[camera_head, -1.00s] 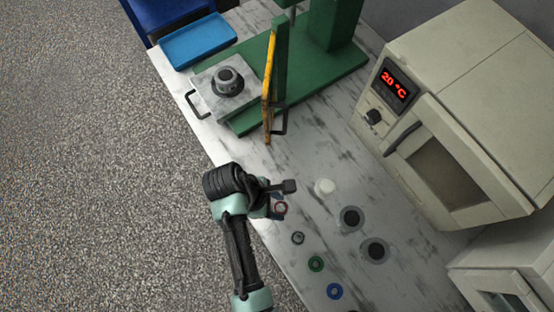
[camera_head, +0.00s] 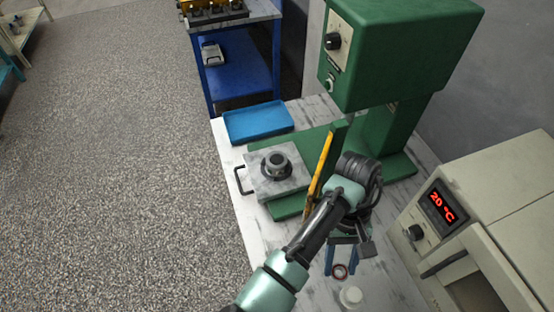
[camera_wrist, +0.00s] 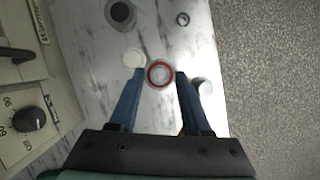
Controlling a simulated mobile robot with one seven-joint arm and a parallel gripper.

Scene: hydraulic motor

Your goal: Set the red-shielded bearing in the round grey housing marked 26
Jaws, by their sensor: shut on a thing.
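The red-shielded bearing (camera_wrist: 160,74) sits between the two blue fingertips of my gripper (camera_wrist: 160,77) in the wrist view. My gripper is shut on it. A round grey housing with a dark bore (camera_wrist: 120,14) stands at the upper left of the wrist view, apart from the bearing. No number 26 is readable on it.
A white cylinder (camera_head: 351,297) stands near my gripper. The oven (camera_head: 490,210) stands right.

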